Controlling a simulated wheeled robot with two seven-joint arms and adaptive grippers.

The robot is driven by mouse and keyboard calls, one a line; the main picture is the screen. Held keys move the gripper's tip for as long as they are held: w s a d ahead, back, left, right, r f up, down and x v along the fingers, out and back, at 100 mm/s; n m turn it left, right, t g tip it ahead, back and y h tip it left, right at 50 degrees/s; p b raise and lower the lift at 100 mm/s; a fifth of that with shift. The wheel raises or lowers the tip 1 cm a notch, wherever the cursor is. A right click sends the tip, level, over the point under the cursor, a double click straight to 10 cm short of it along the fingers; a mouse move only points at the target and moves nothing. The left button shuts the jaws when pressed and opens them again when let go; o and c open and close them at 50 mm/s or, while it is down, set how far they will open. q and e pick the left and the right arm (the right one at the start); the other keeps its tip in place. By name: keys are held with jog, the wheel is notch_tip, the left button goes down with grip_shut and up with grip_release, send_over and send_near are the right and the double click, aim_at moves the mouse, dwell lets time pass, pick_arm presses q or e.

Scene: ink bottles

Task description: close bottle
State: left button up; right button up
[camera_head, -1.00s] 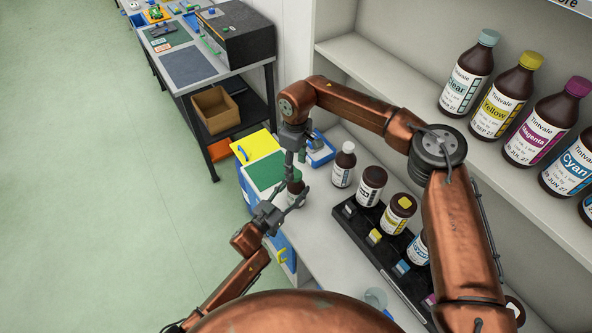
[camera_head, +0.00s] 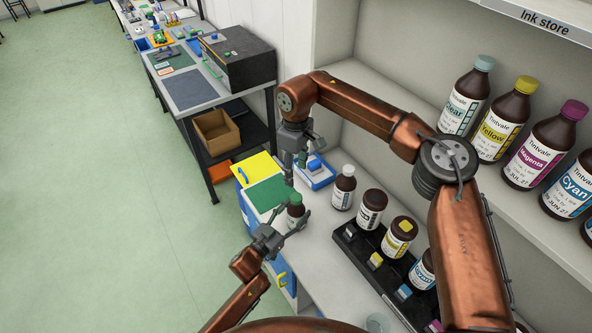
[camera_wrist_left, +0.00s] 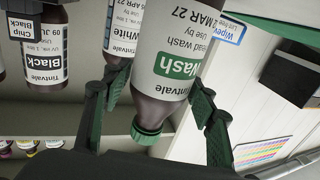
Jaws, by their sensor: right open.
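The brown wash bottle (camera_head: 295,210) stands upright near the counter's front edge, its green cap (camera_head: 296,197) on its neck. The left wrist view shows the bottle (camera_wrist_left: 165,65) upside down, with its green Wash label and the green cap (camera_wrist_left: 146,133) over the mouth. My left gripper (camera_head: 291,217) has its fingers on both sides of the bottle and seems shut on it; the fingers (camera_wrist_left: 160,85) show beside its body in the left wrist view. My right gripper (camera_head: 300,157) is open and empty, above and behind the bottle, apart from the cap.
A white-capped bottle (camera_head: 344,188) stands right of the wash bottle. A black rack (camera_head: 350,243) holds several brown bottles and coloured chips. Large ink bottles (camera_head: 506,118) stand on the shelf. A blue tray (camera_head: 318,180) lies behind. My right arm spans the counter.

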pick_arm(q)
jog(key=shift+o, duration=1.1)
jog(key=v, duration=1.2)
